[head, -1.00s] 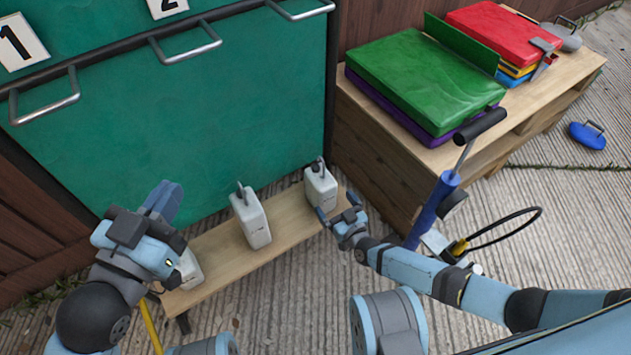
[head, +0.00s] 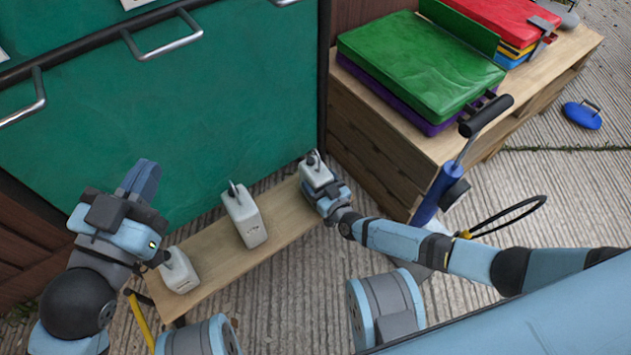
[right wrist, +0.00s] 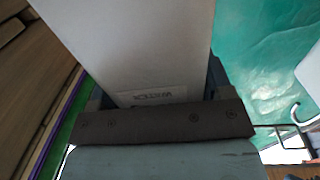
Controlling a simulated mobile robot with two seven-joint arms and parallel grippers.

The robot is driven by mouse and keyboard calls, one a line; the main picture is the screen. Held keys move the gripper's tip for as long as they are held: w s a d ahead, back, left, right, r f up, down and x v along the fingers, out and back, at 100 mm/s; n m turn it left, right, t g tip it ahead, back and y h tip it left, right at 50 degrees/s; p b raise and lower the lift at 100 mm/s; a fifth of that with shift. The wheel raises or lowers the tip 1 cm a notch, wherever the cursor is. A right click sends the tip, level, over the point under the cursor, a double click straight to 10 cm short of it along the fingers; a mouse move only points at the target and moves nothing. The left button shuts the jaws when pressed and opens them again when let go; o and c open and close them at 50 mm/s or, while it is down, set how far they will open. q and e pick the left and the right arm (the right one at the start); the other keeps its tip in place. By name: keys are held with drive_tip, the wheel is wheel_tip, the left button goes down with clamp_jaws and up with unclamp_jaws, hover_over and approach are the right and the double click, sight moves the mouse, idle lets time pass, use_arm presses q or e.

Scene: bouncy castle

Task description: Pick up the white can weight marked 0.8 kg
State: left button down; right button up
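Three white can weights with dark top handles stand upright on a low wooden bench (head: 212,252): a small left can (head: 180,273), a taller middle can (head: 244,218) and a right can (head: 316,172). I cannot read a 0.8 kg mark on any of them. My right gripper (head: 318,190) is at the right can, which partly hides behind it.
A green panel wall (head: 240,100) with metal handles stands right behind the bench. A wooden pallet table (head: 375,130) with green (head: 425,65) and red (head: 505,25) folded pieces is at the right. A blue pump (head: 437,190) with a hose stands near my right arm.

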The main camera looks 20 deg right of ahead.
drive_tip(key=c, duration=0.7)
drive_tip(key=shift+c, duration=1.3)
drive_tip(key=shift+r, duration=0.15)
